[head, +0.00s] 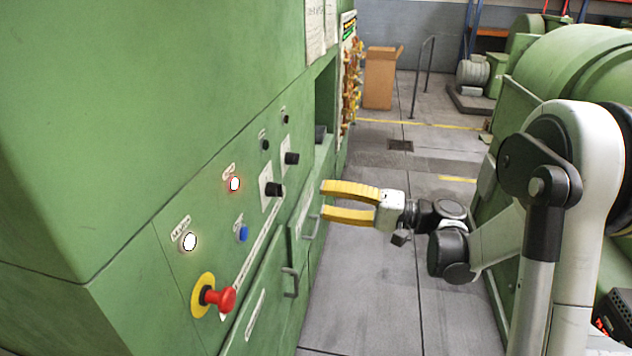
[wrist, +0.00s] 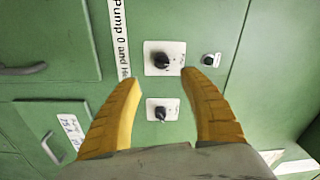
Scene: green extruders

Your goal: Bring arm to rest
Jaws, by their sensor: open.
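My gripper (head: 322,202) has yellow fingers and is open and empty. In the head view it is stretched out to the left toward the green control panel, over the walkway. The wrist view shows the fingers (wrist: 160,80) spread apart in front of the panel. A black knob on a white plate (wrist: 164,58) shows between and just beyond the fingertips. A second black knob (wrist: 161,112) shows between the fingers. Both knobs appear apart from the fingers. My arm is bent, with its links on the right side of the head view.
The green cabinet (head: 140,120) fills the left, with a red emergency button (head: 222,299), a blue button (head: 242,233), lit lamps and door handles (head: 291,283). Green machinery (head: 570,75) stands on the right. A cardboard box (head: 379,78) stands far back. Grey floor (head: 365,290) between them is clear.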

